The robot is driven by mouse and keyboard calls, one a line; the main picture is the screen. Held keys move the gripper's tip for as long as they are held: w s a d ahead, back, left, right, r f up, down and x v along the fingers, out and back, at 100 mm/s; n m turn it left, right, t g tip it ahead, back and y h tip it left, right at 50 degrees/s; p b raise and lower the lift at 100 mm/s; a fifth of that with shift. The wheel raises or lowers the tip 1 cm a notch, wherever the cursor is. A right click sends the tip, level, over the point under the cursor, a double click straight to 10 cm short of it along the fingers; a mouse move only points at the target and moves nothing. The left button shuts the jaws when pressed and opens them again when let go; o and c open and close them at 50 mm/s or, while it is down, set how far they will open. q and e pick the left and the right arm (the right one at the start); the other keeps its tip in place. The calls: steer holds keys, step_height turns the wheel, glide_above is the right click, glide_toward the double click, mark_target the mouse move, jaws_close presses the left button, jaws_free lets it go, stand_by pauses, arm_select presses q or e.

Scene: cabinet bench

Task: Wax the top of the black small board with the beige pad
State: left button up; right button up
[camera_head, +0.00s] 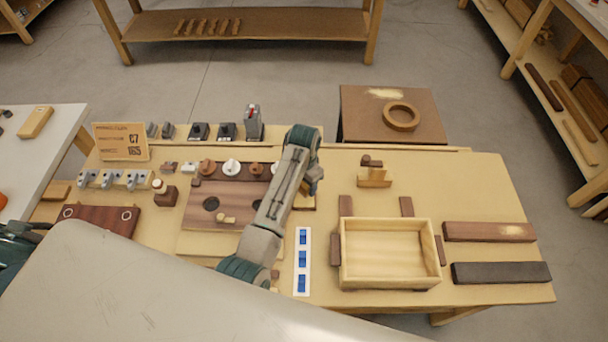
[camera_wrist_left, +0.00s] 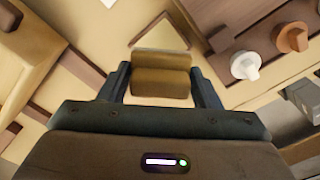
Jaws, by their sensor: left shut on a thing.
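The black small board (camera_head: 500,272) lies flat at the front right of the bench, with nothing on its top. My left gripper (camera_wrist_left: 160,82) is shut on the beige pad (camera_wrist_left: 160,86), a tan block between the two fingers in the left wrist view. In the head view the left gripper (camera_head: 314,186) is mostly hidden behind its own arm, between the knob board and the wooden tray. The pad is hard to make out there. The gripper is well to the left of the black board. My right gripper is not in view.
A brown board (camera_head: 490,232) with a pale patch lies just behind the black board. The open wooden tray (camera_head: 392,286) stands between my left arm and the black board. A blue-and-white strip (camera_head: 303,237) and a knob board (camera_head: 195,215) lie further left.

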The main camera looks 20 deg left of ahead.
mark_target(304, 199)
arm_select(q)
steer(key=shift+w+f, duration=0.1)
steer(key=shift+f, duration=2.8)
steer(key=shift+f+b, duration=0.3)
steer(key=shift+f, duration=0.2)
steer(key=shift+f, duration=0.1)
stand_by(0.3)
steer(key=shift+r, duration=3.6)
